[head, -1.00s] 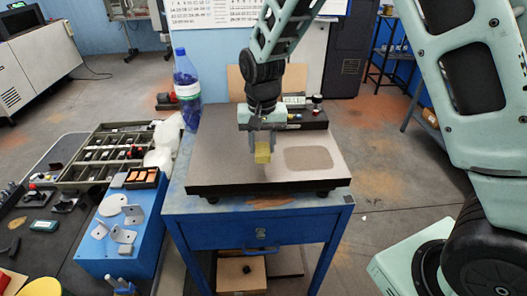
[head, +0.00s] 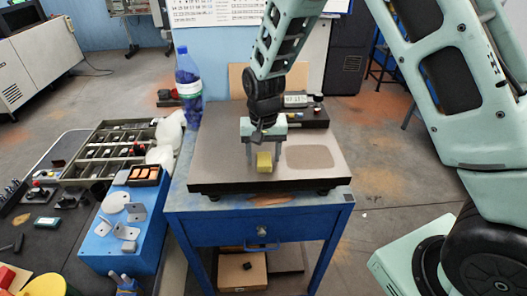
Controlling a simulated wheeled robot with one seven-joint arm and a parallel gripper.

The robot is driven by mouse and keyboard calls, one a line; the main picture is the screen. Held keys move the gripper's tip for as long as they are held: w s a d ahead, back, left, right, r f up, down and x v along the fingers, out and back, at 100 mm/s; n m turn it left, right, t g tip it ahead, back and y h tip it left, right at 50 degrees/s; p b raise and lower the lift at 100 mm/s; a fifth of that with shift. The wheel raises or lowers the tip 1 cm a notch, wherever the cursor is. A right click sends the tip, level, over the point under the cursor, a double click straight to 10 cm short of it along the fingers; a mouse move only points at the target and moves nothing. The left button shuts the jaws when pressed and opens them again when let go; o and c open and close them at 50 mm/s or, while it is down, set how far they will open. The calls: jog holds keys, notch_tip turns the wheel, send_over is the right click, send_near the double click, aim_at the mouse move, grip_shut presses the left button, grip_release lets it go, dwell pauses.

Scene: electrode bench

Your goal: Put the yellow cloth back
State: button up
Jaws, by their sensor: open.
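The yellow cloth (head: 264,162) shows as a small, compact yellow piece on the grey plate (head: 220,172) on the blue bench, left of a darker rounded patch (head: 310,157) on the plate. My gripper (head: 262,151) points down over the plate with its fingers apart. The fingers are just behind and above the cloth, one toward each side of it. I cannot tell whether they touch it.
A blue-capped bottle (head: 188,88) stands at the plate's back left. A dark device (head: 300,113) sits behind the plate. A blue block with metal parts (head: 125,240) and a sorting tray (head: 98,160) are to the left. The plate's right front is clear.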

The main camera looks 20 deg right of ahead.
aim_at(264, 156)
notch_tip(264, 156, up, 12)
jog(key=b, duration=0.3)
jog(key=s+a+n, duration=0.2)
jog(key=s+n, duration=0.1)
jog(key=s, duration=0.6)
jog(key=s+a+n, duration=0.2)
jog(key=s+n, duration=0.2)
jog(key=s, duration=0.5)
jog(key=s+a+f+n, duration=0.1)
jog(key=s+n, duration=0.3)
jog(key=s, duration=0.6)
jog(key=shift+a+y, duration=0.3)
jog(key=shift+a, duration=0.6)
notch_tip(264, 156, down, 7)
jog(key=b, duration=0.6)
jog(key=shift+r+b, duration=0.15)
jog(key=shift+b, duration=0.15)
